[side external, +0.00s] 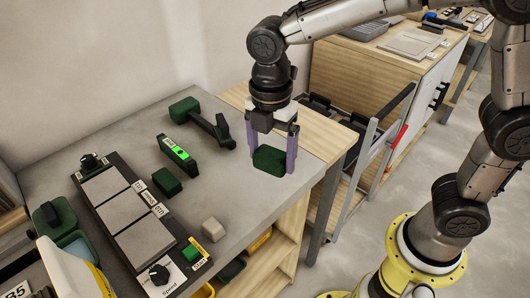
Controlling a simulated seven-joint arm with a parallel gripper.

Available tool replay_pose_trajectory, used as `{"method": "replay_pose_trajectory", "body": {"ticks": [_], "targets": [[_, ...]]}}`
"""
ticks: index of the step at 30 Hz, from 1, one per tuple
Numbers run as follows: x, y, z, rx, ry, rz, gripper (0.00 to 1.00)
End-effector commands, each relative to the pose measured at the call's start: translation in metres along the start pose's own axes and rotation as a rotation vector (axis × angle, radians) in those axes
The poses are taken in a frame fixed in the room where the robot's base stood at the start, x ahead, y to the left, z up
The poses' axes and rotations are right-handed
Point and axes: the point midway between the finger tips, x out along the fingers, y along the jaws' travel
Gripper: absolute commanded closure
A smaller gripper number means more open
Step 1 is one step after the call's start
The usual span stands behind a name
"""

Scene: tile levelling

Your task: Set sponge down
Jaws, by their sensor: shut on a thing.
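My gripper (272,153) is at the right part of the grey worktop, pointing down. Its two purple fingers are shut on a dark green block, the sponge (270,160). The sponge is low, near the worktop's right edge. I cannot tell from this view whether its underside touches the surface.
A tile device (128,222) with grey tiles and knobs lies at left centre. Near it are a level with a green display (177,153), a small green block (166,181), a green-handled tool (203,122) and a beige cube (213,229). The worktop (255,205) is clear in front of my gripper.

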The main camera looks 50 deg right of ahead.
Motion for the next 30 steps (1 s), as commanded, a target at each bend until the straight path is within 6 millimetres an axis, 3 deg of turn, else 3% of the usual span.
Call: {"method": "replay_pose_trajectory", "body": {"ticks": [3, 9, 16, 20, 30], "targets": [[-0.001, -0.013, 0.042, 0.026, 0.003, 0.001, 0.67], [-0.004, -0.035, 0.097, 0.128, 0.007, 0.008, 0.67], [-0.008, -0.041, 0.123, 0.217, 0.008, 0.023, 0.67], [-0.002, -0.027, 0.128, 0.226, 0.009, 0.021, 0.67], [0.03, 0.047, 0.139, 0.225, 0.009, 0.021, 0.67]]}}
